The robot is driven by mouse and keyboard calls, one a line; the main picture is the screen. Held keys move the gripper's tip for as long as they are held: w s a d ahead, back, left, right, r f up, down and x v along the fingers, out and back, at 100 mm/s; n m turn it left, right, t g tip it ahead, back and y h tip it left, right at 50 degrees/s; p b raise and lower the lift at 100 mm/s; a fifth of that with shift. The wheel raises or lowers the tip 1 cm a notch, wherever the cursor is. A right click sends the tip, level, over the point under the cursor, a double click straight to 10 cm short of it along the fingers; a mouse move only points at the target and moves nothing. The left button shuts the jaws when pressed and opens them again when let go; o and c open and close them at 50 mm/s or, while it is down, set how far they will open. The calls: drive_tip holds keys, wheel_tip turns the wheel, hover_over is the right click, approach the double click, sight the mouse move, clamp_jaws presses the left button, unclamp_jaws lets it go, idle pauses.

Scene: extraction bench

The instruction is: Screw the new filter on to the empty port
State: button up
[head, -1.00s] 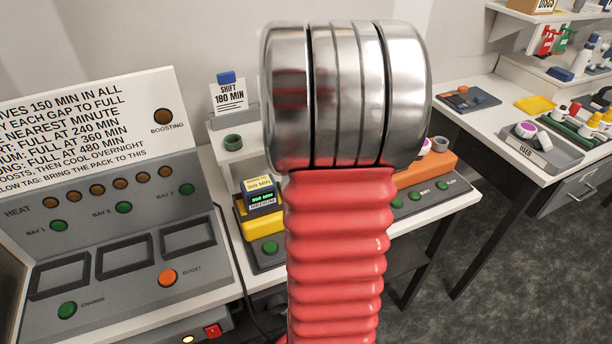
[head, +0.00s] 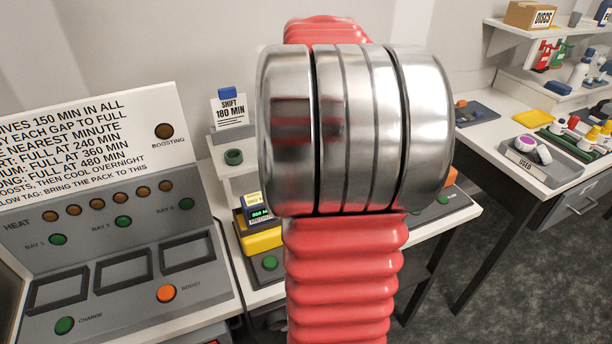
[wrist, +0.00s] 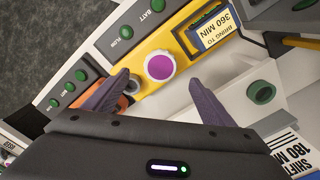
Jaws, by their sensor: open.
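In the wrist view, a round white filter with a purple face (wrist: 160,67) sits at a yellow unit (wrist: 150,40). My gripper (wrist: 158,80) is open, with its two dark fingers apart on either side of the filter's near part. I cannot tell whether the fingers touch it, or whether it is screwed on a port. No empty port can be made out. In the head view my own arm hides the gripper and that filter; part of the yellow unit (head: 262,240) shows left of the arm. Another white and purple filter (head: 540,152) lies in the tray marked USED (head: 545,172).
A slanted control panel (head: 110,235) with buttons stands at left. An orange thing (wrist: 132,84) is beside the left finger. A second table with bottles is at right.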

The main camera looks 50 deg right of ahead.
wheel_tip(320, 180, up, 4)
drive_tip(key=shift+d, duration=0.1)
idle(1.1)
drive_tip(key=f, duration=0.1)
drive_tip(key=a+f+n, duration=0.1)
drive_tip(key=f+n, duration=0.1)
drive_tip(key=shift+w+a+f+t+h, duration=0.1)
drive_tip(key=shift+a+f+t+h, duration=0.1)
drive_tip(key=shift+a+t+h, duration=0.1)
drive_tip(key=s+a+n+t, duration=0.1)
drive_tip(key=a+n, duration=0.5)
drive_tip(key=a, duration=1.1)
drive_tip(key=s+a+n+t, duration=0.1)
drive_tip(key=a+n+t, duration=0.3)
drive_tip(key=a, duration=1.4)
drive_tip(key=n, duration=0.3)
drive_tip(key=shift+s+f, duration=0.15)
drive_tip(key=shift+f, duration=0.2)
drive_tip(key=shift+d, duration=0.1)
